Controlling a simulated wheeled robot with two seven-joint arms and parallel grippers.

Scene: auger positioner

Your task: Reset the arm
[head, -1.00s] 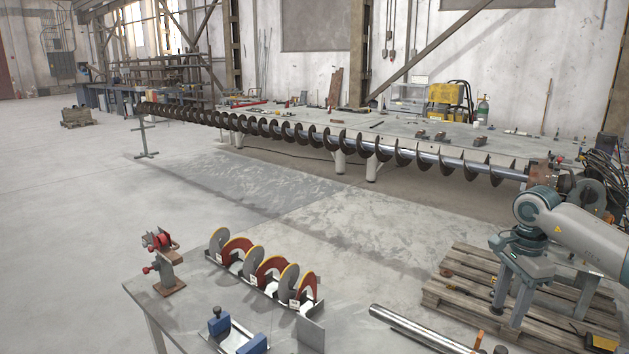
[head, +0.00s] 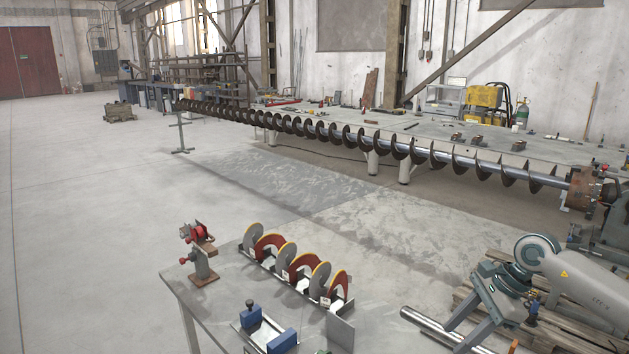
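My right gripper (head: 458,337) is at the lower right of the head view, on a grey and teal arm that comes in from the right edge. Its two fingers point down and to the left with a gap between them, and I see nothing held. It appears in front of a bare metal shaft (head: 425,321) and the wooden pallet (head: 465,299); whether it touches either I cannot tell. My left gripper is not in view.
A grey bench (head: 212,313) in front carries a red clamp (head: 197,235), grey and red flight discs (head: 268,243) and blue blocks (head: 250,314). A long auger (head: 345,138) spans the background to a chuck (head: 584,187). Open floor lies at left.

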